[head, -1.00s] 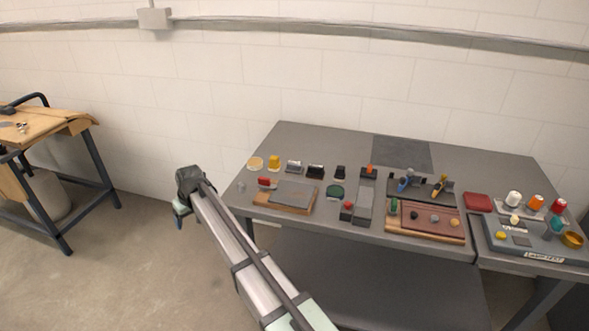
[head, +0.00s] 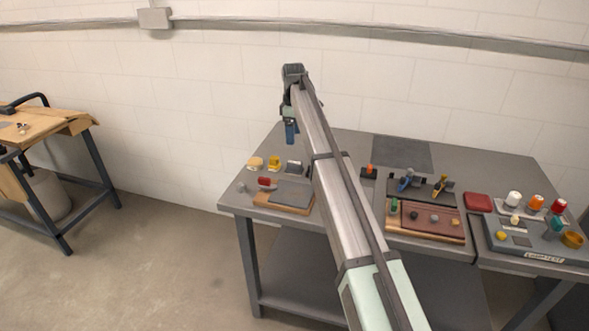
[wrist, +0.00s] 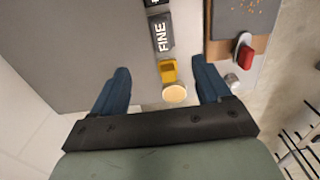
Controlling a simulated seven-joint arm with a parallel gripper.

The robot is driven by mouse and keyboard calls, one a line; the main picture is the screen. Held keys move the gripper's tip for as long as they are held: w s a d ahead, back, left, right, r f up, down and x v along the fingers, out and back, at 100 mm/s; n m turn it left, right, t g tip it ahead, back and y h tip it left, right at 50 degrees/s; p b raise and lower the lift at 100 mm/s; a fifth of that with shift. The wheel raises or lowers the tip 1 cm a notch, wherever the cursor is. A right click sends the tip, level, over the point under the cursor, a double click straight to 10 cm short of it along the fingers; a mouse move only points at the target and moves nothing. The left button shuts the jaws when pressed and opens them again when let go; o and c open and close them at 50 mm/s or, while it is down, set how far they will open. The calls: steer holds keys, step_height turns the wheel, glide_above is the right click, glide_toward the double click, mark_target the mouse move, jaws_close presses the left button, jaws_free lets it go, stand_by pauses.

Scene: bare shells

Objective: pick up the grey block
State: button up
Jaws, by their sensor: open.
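The grey block (head: 294,167), marked FINE in the wrist view (wrist: 161,33), lies near the left end of the grey table's row of small items. A yellow block (head: 274,163) sits directly beside it on the left. My gripper (head: 291,132) is open and empty, held above the table's left part with its blue fingers pointing down. In the wrist view the yellow block lies between the fingertips in the picture, and the grey block lies beyond them. The grey block appears uncovered in both views.
A round tan disc (head: 255,163) lies left of the yellow block. A wooden board with a grey plate (head: 290,194) and a red-handled item (head: 265,183) lies in front. A small metal cylinder (head: 241,187) stands near the left edge. My arm hides the table's middle.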

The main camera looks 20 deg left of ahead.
mark_target(294, 162)
step_height(294, 162, down, 8)
steer(key=shift+f, duration=0.25)
steer(key=shift+s+d+f, duration=0.15)
steer(key=shift+s+f, duration=0.05)
steer(key=shift+f, duration=2.4)
steer(key=shift+c, duration=0.3)
steer(key=c, duration=1.1)
step_height(294, 162, up, 10)
steer(key=shift+r, duration=0.1)
